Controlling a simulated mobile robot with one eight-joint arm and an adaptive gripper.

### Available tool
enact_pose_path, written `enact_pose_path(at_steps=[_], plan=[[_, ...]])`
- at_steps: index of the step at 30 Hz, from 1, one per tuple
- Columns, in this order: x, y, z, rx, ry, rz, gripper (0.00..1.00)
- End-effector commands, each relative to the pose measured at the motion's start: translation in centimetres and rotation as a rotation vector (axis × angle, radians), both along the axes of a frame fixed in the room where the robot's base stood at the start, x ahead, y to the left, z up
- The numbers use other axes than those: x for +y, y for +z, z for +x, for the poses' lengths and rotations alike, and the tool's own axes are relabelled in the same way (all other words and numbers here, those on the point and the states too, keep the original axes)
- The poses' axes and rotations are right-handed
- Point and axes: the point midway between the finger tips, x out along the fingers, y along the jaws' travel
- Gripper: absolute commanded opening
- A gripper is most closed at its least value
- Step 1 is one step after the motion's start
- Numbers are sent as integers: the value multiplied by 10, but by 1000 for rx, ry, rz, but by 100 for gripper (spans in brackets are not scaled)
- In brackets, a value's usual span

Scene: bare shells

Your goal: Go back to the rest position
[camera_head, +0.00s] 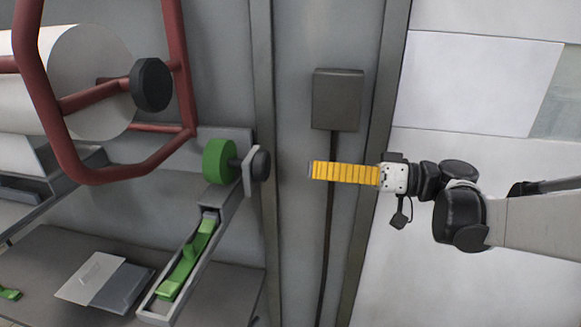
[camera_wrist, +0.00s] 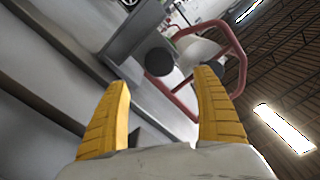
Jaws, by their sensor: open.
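My gripper (camera_head: 312,170) is at the right of centre in the head view, its yellow ribbed fingers pointing left in front of a grey post. In the wrist view my gripper (camera_wrist: 162,90) shows two yellow fingers spread wide apart. It is open, with nothing between the fingers. My arm reaches in from the right edge of the head view. The fingertips stand apart from the green wheel and the dark knob to their left in the head view.
A red tubular frame (camera_head: 180,60) surrounds a white roll (camera_head: 92,75) at the left. A green wheel (camera_head: 217,161) with a dark knob (camera_head: 261,163) sits above a channel holding a green piece (camera_head: 187,260). A grey box (camera_head: 337,98) with a cable is on the post.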

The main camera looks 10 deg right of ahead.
Motion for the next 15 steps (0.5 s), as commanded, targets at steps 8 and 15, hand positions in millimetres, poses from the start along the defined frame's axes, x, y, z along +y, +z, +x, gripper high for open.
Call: enact_pose_path(at_steps=[8,15], plan=[[-16,0,-6,0,0,0,79],[-14,-2,-6,8,-1,-5,79]])
